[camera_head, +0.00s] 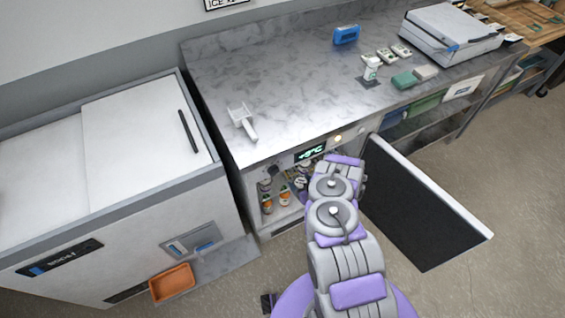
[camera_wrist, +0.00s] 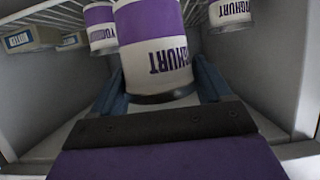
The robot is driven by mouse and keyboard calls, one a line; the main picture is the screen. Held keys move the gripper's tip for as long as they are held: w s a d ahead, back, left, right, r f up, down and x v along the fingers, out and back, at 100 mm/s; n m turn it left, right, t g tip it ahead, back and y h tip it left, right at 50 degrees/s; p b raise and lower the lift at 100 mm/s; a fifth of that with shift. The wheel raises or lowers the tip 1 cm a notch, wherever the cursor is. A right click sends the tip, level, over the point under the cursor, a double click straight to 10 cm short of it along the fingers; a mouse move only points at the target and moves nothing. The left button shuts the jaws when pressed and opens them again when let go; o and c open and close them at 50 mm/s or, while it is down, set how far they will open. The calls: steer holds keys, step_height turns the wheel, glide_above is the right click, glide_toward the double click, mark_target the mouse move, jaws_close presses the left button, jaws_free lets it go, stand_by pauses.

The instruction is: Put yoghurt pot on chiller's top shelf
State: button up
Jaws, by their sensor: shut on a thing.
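A white and purple yoghurt pot (camera_wrist: 155,45) fills the middle of the wrist view, its lettering upside down in the picture. My gripper (camera_wrist: 160,86) is shut on it, one dark finger on each side. The chiller (camera_head: 277,224) is under the counter, its dark-lined door (camera_head: 420,205) swung open to the right. My arm reaches into it, so in the head view my gripper and the held pot are hidden or too small to make out. In the wrist view they are inside the chiller, near a wire shelf (camera_wrist: 62,18). I cannot tell whether the pot touches the shelf.
Another yoghurt pot (camera_wrist: 100,27) is left of the held one, and one (camera_wrist: 231,14) is right. Butter packs (camera_wrist: 30,39) are farther left. Bottles (camera_head: 267,204) stand low in the chiller's left side. A scoop (camera_head: 242,120) lies on the counter above. A chest freezer (camera_head: 130,215) is left.

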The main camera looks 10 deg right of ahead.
steer(key=b+x, duration=0.1)
steer(key=x, duration=0.3)
steer(key=b+x, duration=0.2)
steer(key=x, duration=0.2)
steer(key=a+b+x, duration=0.1)
steer(key=b+x, duration=0.1)
steer(key=x, duration=0.2)
steer(key=shift+a+f, duration=0.1)
steer(key=shift+f, duration=0.2)
steer(key=shift+a+r, duration=0.1)
steer(key=shift+a, duration=0.15)
steer(key=o, duration=1.6)
steer(key=shift+d, duration=0.15)
steer(key=p+v, duration=0.4)
steer(key=v, duration=0.8)
steer(key=shift+w+r, duration=0.1)
steer(key=shift+r, duration=0.05)
